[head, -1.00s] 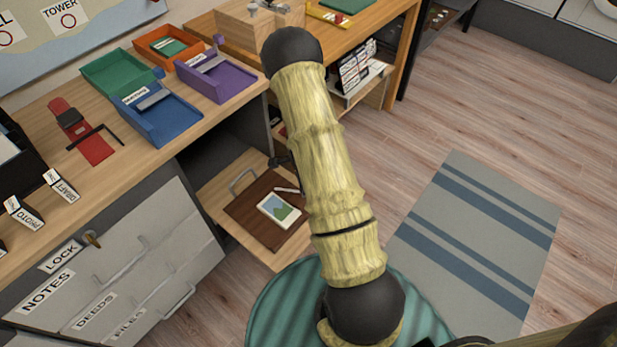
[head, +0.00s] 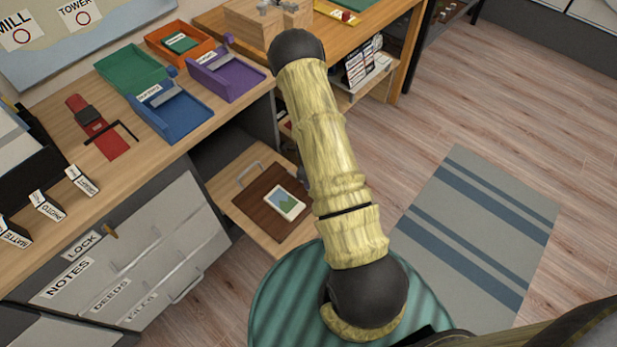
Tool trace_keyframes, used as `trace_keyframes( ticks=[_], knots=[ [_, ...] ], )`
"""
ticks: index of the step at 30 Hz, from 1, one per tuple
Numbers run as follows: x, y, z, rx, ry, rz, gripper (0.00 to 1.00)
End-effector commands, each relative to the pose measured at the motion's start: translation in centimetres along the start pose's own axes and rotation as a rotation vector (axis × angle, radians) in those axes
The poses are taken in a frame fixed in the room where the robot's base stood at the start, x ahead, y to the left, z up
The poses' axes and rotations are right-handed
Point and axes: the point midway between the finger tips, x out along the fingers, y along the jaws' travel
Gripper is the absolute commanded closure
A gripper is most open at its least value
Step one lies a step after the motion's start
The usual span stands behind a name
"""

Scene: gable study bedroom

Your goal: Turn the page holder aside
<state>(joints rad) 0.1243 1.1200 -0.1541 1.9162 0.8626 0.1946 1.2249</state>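I cannot tell for sure which thing is the page holder. A red stand (head: 113,145) with a black block and a thin black bar lies on the desk at the left. A blue tray (head: 183,122) and a purple tray (head: 243,85) each carry a grey bar and a small label. A pulled-out wooden board (head: 235,205) bears a brown mat (head: 258,203) with a white-edged picture card (head: 286,204) on it. My arm crosses the middle of the view, and my gripper is hidden behind it or out of view.
A green tray (head: 128,70) and an orange tray (head: 178,46) stand at the back of the desk. Label blocks stand at the desk's left edge. A grey drawer front (head: 165,235) labelled NOTES, DEEDS and FILES is below. The floor around the striped rug (head: 480,220) is clear.

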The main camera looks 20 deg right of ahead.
Motion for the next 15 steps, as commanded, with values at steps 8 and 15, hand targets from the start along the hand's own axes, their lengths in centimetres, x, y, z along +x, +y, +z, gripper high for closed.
trace_keyframes(
  ticks=[8, 15],
  knots=[
    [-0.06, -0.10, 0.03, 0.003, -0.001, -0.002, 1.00],
    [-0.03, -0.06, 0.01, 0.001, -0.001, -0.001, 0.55]
  ],
)
